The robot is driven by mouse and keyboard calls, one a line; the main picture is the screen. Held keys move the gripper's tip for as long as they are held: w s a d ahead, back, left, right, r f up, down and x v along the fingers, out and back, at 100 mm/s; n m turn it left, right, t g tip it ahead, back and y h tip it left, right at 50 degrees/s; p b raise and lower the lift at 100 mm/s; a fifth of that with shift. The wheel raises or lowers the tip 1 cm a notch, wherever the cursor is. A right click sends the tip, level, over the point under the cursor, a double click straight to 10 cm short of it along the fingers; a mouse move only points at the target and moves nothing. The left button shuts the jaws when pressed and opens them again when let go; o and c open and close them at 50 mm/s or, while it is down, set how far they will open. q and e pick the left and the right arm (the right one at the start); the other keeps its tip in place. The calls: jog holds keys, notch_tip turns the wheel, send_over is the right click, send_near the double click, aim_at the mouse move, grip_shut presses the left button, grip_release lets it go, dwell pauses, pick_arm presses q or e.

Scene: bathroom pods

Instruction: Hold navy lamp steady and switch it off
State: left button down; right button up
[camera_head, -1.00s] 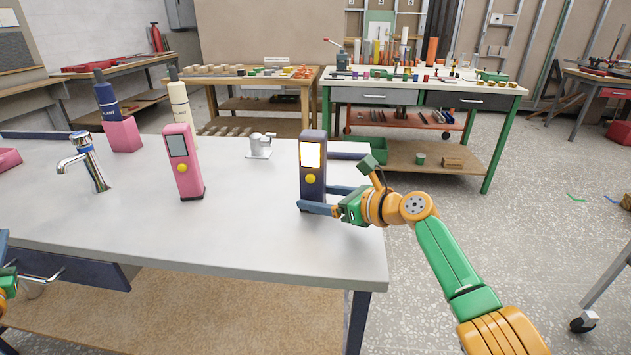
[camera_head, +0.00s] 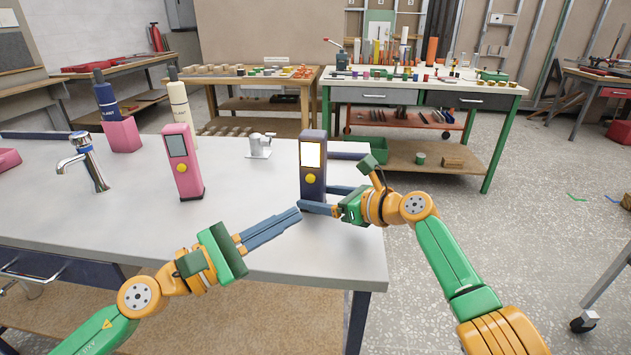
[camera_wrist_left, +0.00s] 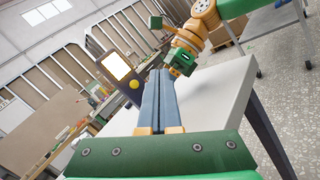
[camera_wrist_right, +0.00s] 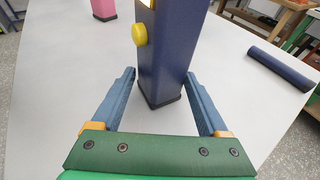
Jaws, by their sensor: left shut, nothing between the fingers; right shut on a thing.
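The navy lamp (camera_head: 313,190) stands upright near the right end of the white table, its panel (camera_head: 310,154) lit bright white above a yellow button (camera_head: 311,179). My right gripper (camera_head: 318,198) is shut on the lamp's lower body, with one finger on each side in the right wrist view (camera_wrist_right: 160,80). My left gripper (camera_head: 298,213) is shut and empty, its fingertips in front of the lamp and below the button, close to the right gripper's near finger. In the left wrist view, the lamp (camera_wrist_left: 131,88) and its yellow button (camera_wrist_left: 134,84) show beyond the left fingers (camera_wrist_left: 160,75).
A pink lamp (camera_head: 184,170) with a dark panel stands to the left on the white table (camera_head: 240,190). A chrome tap (camera_head: 85,160), a pink block (camera_head: 122,135) with a navy bottle, a cream bottle (camera_head: 180,104) and a small silver fixture (camera_head: 260,146) stand around it.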

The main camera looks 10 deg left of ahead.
pick_arm(q)
jog(key=shift+w+d+m, duration=0.1)
jog(key=shift+d+m, duration=0.2)
send_near(321, 178)
jog(key=x, duration=0.4)
jog(key=shift+d+r, duration=0.1)
jog(key=shift+d, duration=0.4)
dwell(1.1)
jog(key=shift+w, duration=0.5)
pick_arm(e)
jog(key=shift+c, duration=0.4)
pick_arm(q)
jog(key=shift+s, duration=0.15)
pick_arm(e)
jog(key=shift+c, duration=1.2)
pick_arm(q)
jog(key=shift+s, duration=0.25)
pick_arm(e)
jog(key=shift+c, duration=0.3)
pick_arm(q)
jog(key=shift+s, duration=0.25)
